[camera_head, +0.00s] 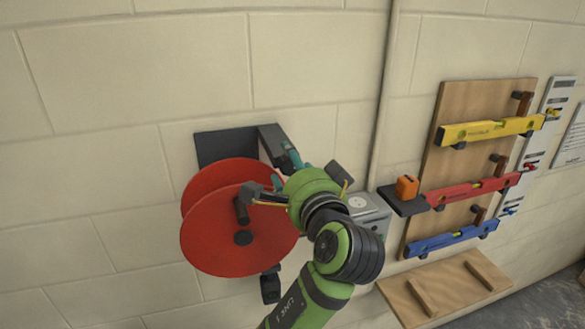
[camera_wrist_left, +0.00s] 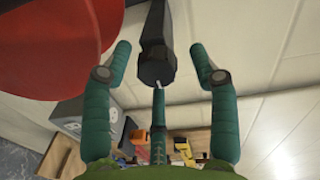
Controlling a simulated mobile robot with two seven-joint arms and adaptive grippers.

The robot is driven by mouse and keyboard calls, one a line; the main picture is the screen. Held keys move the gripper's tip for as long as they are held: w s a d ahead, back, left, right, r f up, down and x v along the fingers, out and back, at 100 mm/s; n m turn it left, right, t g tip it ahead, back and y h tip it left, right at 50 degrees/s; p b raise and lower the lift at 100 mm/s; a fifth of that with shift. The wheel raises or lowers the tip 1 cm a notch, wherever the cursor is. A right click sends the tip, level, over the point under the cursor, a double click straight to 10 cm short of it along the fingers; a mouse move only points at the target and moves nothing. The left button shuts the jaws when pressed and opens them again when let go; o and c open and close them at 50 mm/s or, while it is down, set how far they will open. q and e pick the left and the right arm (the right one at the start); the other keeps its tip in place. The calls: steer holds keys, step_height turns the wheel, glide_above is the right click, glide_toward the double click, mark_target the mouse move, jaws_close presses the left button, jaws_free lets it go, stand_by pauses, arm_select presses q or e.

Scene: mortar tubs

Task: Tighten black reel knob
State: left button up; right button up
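A red reel (camera_head: 215,235) with a black hub and a short black handle on its face hangs on a dark wall bracket (camera_head: 222,147). My left gripper (camera_head: 292,172) is at the reel's upper right, by the bracket's projecting arm. In the left wrist view, a black faceted knob on a dark bar (camera_wrist_left: 157,68) sits between the spread teal fingers of my left gripper (camera_wrist_left: 160,52). Clear gaps show on both sides, and the third finger points at its near end. I cannot tell whether that finger touches it. My right gripper is not in view.
A wooden board (camera_head: 440,165) with yellow, red and blue levels hangs on the right. A small dark shelf (camera_head: 402,203) holds an orange item (camera_head: 407,187). A grey box (camera_head: 368,212) is behind my wrist. A black part (camera_head: 270,284) sits below the reel. The wall at left is clear.

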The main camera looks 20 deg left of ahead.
arm_select(q)
step_height(320, 180, up, 10)
stand_by(0.6)
